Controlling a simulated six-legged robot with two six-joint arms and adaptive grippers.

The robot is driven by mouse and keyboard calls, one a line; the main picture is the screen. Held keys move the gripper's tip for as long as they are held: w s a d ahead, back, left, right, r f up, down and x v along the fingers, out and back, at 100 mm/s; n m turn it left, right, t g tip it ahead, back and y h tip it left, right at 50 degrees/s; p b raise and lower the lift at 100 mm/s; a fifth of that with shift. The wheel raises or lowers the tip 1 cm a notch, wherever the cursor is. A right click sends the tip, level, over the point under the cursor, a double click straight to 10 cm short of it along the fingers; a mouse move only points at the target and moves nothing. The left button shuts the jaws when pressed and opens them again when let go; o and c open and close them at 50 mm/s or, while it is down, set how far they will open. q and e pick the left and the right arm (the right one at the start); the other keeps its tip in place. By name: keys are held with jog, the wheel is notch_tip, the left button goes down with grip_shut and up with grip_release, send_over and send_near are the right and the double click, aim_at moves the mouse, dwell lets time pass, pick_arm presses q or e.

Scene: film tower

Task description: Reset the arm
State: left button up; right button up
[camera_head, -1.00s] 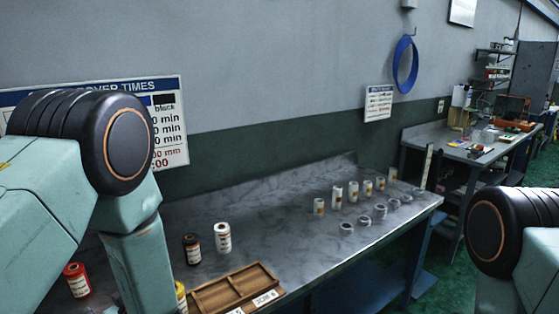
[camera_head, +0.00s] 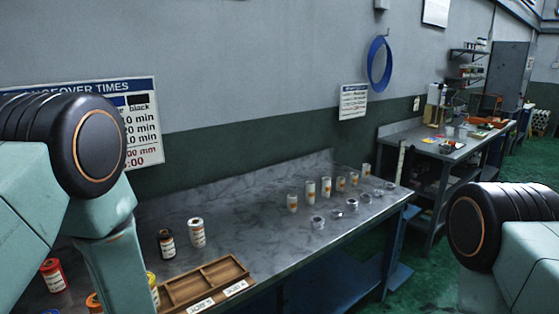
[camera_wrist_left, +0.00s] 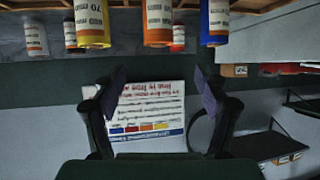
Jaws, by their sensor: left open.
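My left gripper (camera_wrist_left: 158,92) shows in the left wrist view with its two fingers apart and nothing between them. That view is upside down, and a printed sign (camera_wrist_left: 150,115) on the wall lies beyond the fingers. In the head view my left arm (camera_head: 95,150) comes in from the left, and its gripper is out of frame. My right arm (camera_head: 500,235) shows at the right edge, with its gripper out of view.
A grey bench (camera_head: 270,215) holds a wooden tray (camera_head: 208,284), a black bottle (camera_head: 166,244), a white bottle (camera_head: 197,232), a red bottle (camera_head: 53,275) and a row of small white canisters (camera_head: 326,188) with clear cups (camera_head: 337,213). A second bench (camera_head: 440,145) stands farther back.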

pick_arm(q)
jog(key=s+d+f+m+g+h+b, duration=0.1)
jog(key=s+d+f+m+h+b, duration=0.1)
jog(key=s+d+f+m+h, duration=0.3)
jog(key=s+d+f+m+g+b, duration=0.1)
jog(key=s+d+f, duration=0.25)
jog(key=f, duration=0.45)
jog(key=s+d+f+m+g+h+b, duration=0.1)
jog(key=s+f+g+b, duration=0.1)
jog(key=s+f, duration=0.3)
jog(key=s+d+f+m+g+h+b, duration=0.1)
jog(key=s+f+b, duration=0.3)
jog(key=s, duration=0.6)
jog(key=s+d+f+m+g+h+b, duration=0.1)
jog(key=s+d+f+g+h+b, duration=0.1)
jog(key=s+f, duration=0.3)
jog(key=s+d+b, duration=0.1)
jog(key=s, duration=0.1)
jog(key=shift+s+f+g+h, duration=0.3)
jog(key=shift+f+g+h, duration=0.1)
